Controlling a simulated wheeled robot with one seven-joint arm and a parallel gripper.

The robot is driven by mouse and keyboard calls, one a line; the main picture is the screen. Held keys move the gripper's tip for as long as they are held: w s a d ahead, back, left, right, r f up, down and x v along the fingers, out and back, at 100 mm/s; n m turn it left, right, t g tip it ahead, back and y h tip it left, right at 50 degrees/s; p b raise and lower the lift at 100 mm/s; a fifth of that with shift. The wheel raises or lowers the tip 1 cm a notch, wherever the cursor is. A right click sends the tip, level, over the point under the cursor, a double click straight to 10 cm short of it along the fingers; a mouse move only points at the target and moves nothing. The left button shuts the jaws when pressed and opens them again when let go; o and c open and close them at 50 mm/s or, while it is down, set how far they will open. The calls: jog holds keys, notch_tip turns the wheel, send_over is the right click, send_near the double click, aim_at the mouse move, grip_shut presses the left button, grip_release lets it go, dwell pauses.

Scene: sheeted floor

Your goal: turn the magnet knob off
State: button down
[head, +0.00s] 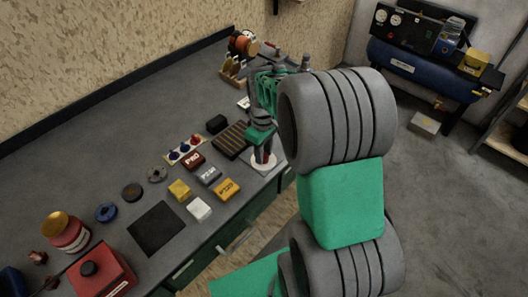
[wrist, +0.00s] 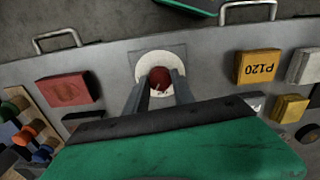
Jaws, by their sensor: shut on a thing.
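The red magnet knob (wrist: 160,77) sits on a round white plate (wrist: 146,62) on the grey bench in the wrist view. In the head view the white plate (head: 272,167) shows near the bench's front edge, with the knob mostly hidden. My gripper (wrist: 161,88) reaches down over the plate, one finger on each side of the knob, shut on it. In the head view my gripper (head: 263,154) comes down onto the plate, its tips hard to make out. Markings on the knob are too small to read.
Labelled blocks, including a yellow P120 block (wrist: 257,66) and a red block (wrist: 68,89), lie near the plate. A dark slatted block (head: 231,140) stands close by. A black square pad (head: 157,228) and a red box (head: 101,276) are farther left. Drawer handles (wrist: 57,41) project from the front.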

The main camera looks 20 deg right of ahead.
jog(key=n, duration=0.6)
jog(key=shift+w+r, duration=0.1)
jog(key=shift+n, duration=0.4)
jog(key=c, duration=1.1)
grip_release()
jog(key=shift+o, duration=0.2)
notch_tip(320, 180, up, 8)
jog(key=shift+f+b, duration=0.15)
jog(key=shift+b, duration=0.35)
